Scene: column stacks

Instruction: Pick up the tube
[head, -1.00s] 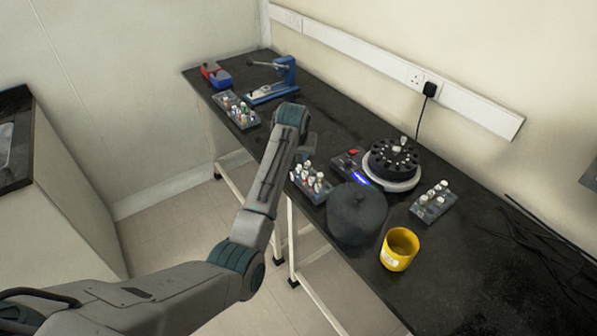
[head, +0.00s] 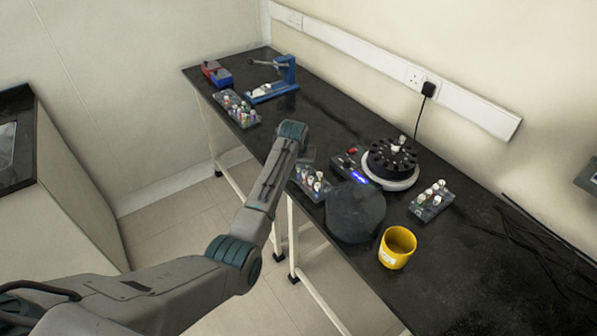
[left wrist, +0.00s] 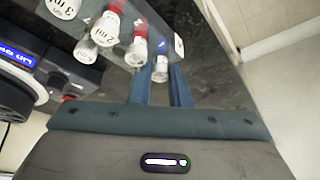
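The nearest tube (left wrist: 160,68), with a white cap, stands at the end of a grey rack in the left wrist view. It lines up with the gap between the two fingers of my left gripper (left wrist: 162,80), which are apart. I cannot tell whether they touch it. More white-capped tubes (left wrist: 108,26) with red bands stand in the same rack. In the head view this rack (head: 318,196) is at the bench's front edge. My left gripper (head: 308,153) is mostly hidden by my wrist there. My right gripper is not in view.
A round black centrifuge (head: 393,160) with its dark lid (head: 356,212) is right of the rack. A yellow cup (head: 397,247) stands near the front edge. Another tube rack (head: 432,200) is further right.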

